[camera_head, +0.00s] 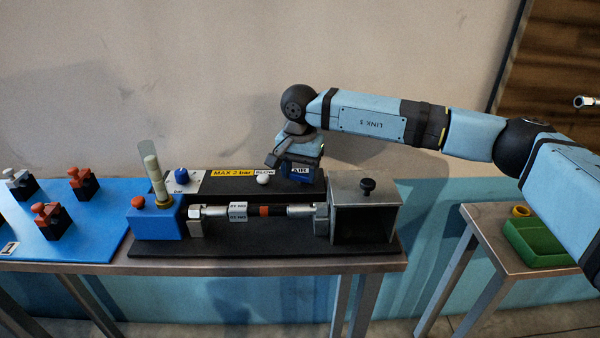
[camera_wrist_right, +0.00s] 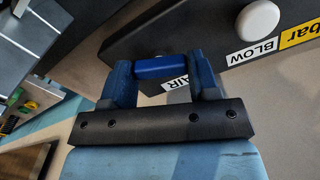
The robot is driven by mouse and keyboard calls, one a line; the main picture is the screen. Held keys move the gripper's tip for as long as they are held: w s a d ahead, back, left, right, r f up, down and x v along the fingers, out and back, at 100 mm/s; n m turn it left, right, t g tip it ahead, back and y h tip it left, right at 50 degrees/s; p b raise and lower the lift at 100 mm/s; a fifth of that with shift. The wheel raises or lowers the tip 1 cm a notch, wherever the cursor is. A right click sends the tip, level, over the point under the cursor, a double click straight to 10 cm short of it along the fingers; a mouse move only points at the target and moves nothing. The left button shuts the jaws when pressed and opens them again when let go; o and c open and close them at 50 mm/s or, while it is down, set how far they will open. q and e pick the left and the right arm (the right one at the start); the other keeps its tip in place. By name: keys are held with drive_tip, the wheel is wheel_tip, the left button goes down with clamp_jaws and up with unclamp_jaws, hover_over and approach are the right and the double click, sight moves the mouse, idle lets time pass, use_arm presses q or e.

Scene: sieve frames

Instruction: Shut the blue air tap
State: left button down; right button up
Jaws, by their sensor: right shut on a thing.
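The blue air tap (camera_head: 288,172) is on the dark panel of the bench rig, beside the AIR label (camera_head: 300,170). My right gripper (camera_head: 298,160) reaches it from above and covers part of it. In the right wrist view, the tap's blue handle (camera_wrist_right: 165,67) lies as a short bar across the gap between the two fingers (camera_wrist_right: 162,74). The fingers are shut on it, one at each end. The AIR label (camera_wrist_right: 175,82) shows partly behind the handle. My left gripper is not in view.
A white BLOW button (camera_head: 263,180) sits left of the tap, beside a yellow MAX 2 bar label (camera_head: 232,173). A blue board (camera_head: 75,225) with red clamps is far left. A green tray (camera_head: 540,240) stands right.

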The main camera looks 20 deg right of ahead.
sight(300, 174)
drive_tip(key=shift+n, duration=2.1)
drive_tip(key=shift+r, duration=0.1)
use_arm(q)
drive_tip(key=shift+b, duration=0.3)
use_arm(e)
drive_tip(key=o, duration=0.9)
use_arm(q)
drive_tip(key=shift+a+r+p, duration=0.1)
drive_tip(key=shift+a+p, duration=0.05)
drive_tip(key=shift+p, duration=0.75)
use_arm(e)
wheel_tip(300, 174, up, 14)
drive_tip(key=shift+f, duration=0.1)
drive_tip(key=shift+f, duration=0.1)
